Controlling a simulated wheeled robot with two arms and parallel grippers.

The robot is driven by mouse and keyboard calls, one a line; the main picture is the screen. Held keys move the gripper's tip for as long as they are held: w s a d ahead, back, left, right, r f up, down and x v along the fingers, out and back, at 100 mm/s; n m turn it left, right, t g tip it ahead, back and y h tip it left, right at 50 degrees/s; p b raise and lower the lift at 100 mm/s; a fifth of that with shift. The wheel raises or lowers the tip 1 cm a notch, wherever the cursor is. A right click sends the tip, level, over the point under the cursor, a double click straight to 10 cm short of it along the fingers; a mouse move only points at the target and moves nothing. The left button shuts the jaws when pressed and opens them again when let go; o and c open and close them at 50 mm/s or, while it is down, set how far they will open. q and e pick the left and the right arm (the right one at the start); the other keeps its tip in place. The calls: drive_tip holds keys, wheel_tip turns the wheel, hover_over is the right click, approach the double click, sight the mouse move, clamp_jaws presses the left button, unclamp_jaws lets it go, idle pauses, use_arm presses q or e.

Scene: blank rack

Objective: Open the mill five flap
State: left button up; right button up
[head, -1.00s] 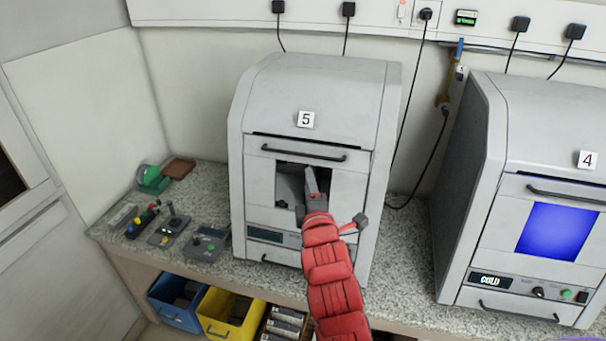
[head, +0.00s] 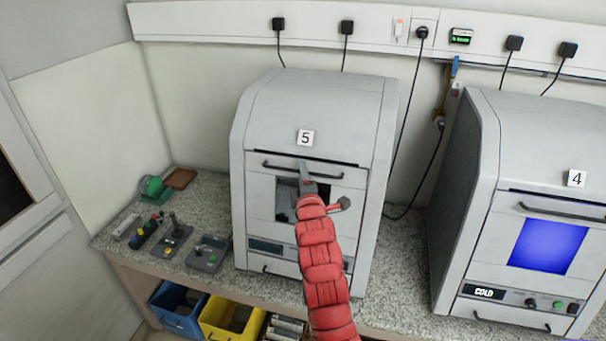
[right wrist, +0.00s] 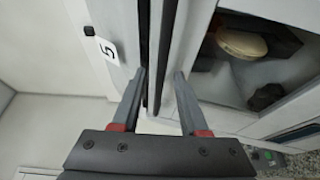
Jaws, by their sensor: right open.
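Mill five (head: 318,105) is a grey box-shaped machine with a "5" label. Its front flap (head: 345,205) is closed and has a dark bar handle (head: 335,177) along the top and a window (head: 287,196) below. My right gripper (head: 305,172) is at the middle of the handle, its red arm covering part of the flap. In the right wrist view, the right gripper (right wrist: 160,76) is open, with the handle (right wrist: 165,45) running between its fingertips. I cannot tell whether either finger touches it. My left gripper is out of view.
Mill four (head: 545,130), with a lit blue window, stands to the right. Small control boxes (head: 205,254) and a green device (head: 152,189) sit on the counter to the left. Blue (head: 175,320) and yellow (head: 225,335) bins are below. Cables hang behind the mills.

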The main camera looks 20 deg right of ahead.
clamp_jaws()
drive_tip(key=shift+f, duration=0.1)
idle(1.2)
